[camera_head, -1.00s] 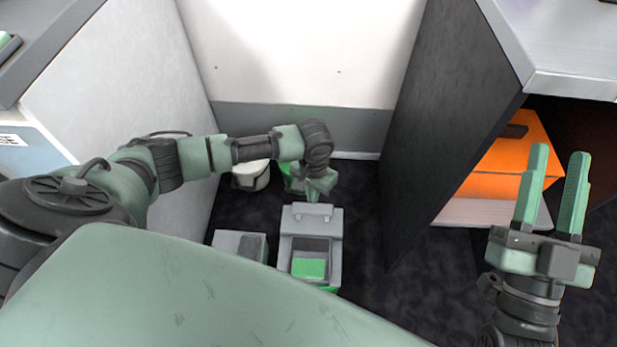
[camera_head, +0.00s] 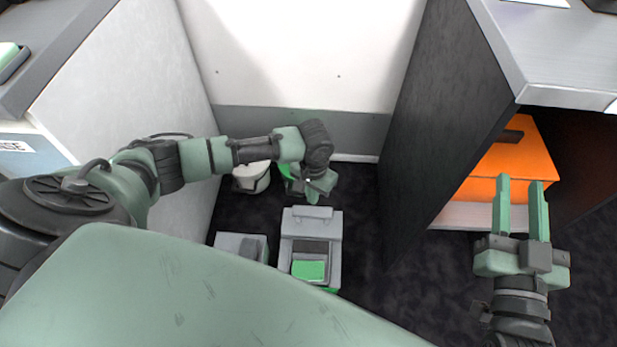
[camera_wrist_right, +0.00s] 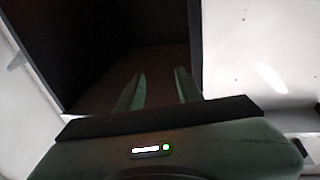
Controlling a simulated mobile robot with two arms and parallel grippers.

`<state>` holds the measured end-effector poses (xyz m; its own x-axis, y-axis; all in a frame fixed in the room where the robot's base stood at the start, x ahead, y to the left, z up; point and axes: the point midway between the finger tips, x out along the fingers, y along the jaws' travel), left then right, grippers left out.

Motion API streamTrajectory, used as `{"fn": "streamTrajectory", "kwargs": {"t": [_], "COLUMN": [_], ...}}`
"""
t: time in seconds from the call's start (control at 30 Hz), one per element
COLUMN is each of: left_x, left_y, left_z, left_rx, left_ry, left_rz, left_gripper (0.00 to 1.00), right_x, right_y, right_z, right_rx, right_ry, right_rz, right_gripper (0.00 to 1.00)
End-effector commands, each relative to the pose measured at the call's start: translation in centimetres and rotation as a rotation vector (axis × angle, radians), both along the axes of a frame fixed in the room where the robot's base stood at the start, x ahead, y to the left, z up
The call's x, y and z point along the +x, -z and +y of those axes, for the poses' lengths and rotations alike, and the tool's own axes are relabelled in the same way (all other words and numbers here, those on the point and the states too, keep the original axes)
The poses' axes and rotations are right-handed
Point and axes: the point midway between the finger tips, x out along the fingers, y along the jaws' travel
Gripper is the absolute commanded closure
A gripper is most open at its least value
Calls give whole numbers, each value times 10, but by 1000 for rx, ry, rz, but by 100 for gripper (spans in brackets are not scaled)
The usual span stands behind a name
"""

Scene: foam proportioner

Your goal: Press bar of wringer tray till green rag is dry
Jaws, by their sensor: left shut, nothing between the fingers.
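The grey wringer tray (camera_head: 333,249) stands on the dark floor in the gap between the two cabinets. A raised grey bar (camera_head: 313,213) lies across its far end. The green rag (camera_head: 308,270) shows in the tray's opening; I cannot tell whether it is wet. My left gripper (camera_head: 313,197) points down just behind the bar, its fingers shut with nothing between them; I cannot tell whether it touches the bar. My right gripper (camera_head: 521,186) is open and empty, held up at the right in front of the shelf. Its two fingers also show in the right wrist view (camera_wrist_right: 160,85).
A grey box (camera_head: 240,244) stands left of the tray. A white bucket (camera_head: 250,178) and a green item (camera_head: 290,178) are behind it. An orange case (camera_head: 520,160) sits on the right shelf. Cabinet walls close in both sides; dark floor is free right of the tray.

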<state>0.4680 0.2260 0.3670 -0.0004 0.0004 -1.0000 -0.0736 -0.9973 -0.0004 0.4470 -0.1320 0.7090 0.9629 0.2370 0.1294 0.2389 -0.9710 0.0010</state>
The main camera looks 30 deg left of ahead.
Motion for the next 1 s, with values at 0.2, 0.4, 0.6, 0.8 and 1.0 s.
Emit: {"fn": "streamTrajectory", "kwargs": {"t": [0.2, 0.4, 0.6, 0.8, 1.0], "left_x": [0, 0, 0, 0, 0], "left_y": [-4, -7, -9, -10, -10], "left_z": [0, 0, 0, 0, 0], "left_rx": [0, 0, 0, 0, 0], "left_ry": [0, 0, 0, 0, 0], "left_rz": [0, 0, 0, 0, 0], "left_gripper": [100, 100, 100, 100, 100], "right_x": [0, -1, -4, -6, -7], "right_y": [17, 34, 50, 60, 61], "right_z": [-3, -5, -9, -10, -11], "right_rx": [-24, -46, -67, -79, -79], "right_ry": [5, 12, 17, 20, 20], "right_rz": [93, 176, 261, 306, 308], "right_gripper": [64, 64, 64, 64, 64]}}
